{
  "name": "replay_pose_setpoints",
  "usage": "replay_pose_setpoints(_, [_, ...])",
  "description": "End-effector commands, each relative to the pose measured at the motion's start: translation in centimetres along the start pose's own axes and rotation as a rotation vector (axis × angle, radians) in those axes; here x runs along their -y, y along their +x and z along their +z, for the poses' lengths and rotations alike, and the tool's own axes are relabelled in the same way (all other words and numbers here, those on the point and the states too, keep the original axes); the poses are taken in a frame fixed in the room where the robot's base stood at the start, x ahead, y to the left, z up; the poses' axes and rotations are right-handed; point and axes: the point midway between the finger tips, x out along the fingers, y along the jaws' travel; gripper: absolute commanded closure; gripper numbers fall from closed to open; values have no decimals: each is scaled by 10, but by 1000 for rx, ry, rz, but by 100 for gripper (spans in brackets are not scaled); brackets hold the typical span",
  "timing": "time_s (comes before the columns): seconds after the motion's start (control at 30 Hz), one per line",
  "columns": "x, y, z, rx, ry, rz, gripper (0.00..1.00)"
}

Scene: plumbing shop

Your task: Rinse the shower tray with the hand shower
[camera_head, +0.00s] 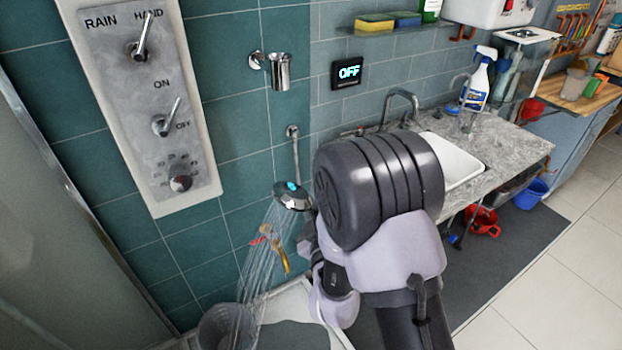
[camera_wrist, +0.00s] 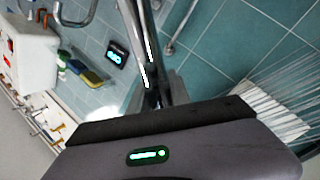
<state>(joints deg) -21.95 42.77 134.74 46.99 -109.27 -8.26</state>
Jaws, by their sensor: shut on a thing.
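The chrome hand shower (camera_head: 292,196) has a blue spot on its head, and water (camera_head: 262,250) sprays down from it. My gripper (camera_head: 312,222) is shut on its handle; my own arm hides most of the grip. In the wrist view the chrome handle (camera_wrist: 140,45) runs up from between the fingers (camera_wrist: 155,98), and spray (camera_wrist: 285,90) falls at the right. The shower tray (camera_head: 318,325) lies below, with a pale rim and grey floor, partly hidden by my arm. The water falls towards its left part; the landing spot is unclear.
The control panel (camera_head: 150,95) with two levers and a knob is on the left wall. An empty-looking chrome holder (camera_head: 278,70) hangs beside it. A greyish bucket-like container (camera_head: 215,326) stands at the bottom left. A stone counter (camera_head: 500,150) with a sink is at right.

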Motion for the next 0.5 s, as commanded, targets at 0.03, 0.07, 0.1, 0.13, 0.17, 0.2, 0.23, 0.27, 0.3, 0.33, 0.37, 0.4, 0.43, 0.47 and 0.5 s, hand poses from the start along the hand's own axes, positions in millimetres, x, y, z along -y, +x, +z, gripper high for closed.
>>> replay_pose_setpoints(0.03, [9, -4, 12, 6, -17, 1, 100])
replay_pose_setpoints(0.07, [14, -6, 18, 6, -29, 4, 100])
replay_pose_setpoints(0.1, [20, -9, 27, 8, -42, 10, 100])
replay_pose_setpoints(0.13, [24, -11, 34, 9, -53, 14, 100])
replay_pose_setpoints(0.17, [29, -14, 40, 9, -64, 17, 100])
replay_pose_setpoints(0.2, [35, -17, 50, 11, -79, 23, 100])
replay_pose_setpoints(0.23, [40, -19, 56, 12, -89, 27, 100])
replay_pose_setpoints(0.27, [45, -21, 62, 12, -101, 30, 100])
replay_pose_setpoints(0.3, [51, -24, 72, 13, -114, 36, 100])
replay_pose_setpoints(0.33, [56, -27, 78, 14, -124, 39, 100])
replay_pose_setpoints(0.37, [60, -29, 85, 15, -136, 43, 100])
replay_pose_setpoints(0.4, [67, -32, 94, 16, -151, 48, 100])
replay_pose_setpoints(0.43, [71, -34, 100, 16, -161, 53, 100])
replay_pose_setpoints(0.47, [76, -37, 107, 17, -172, 56, 100])
replay_pose_setpoints(0.5, [82, -40, 116, 19, -186, 61, 100])
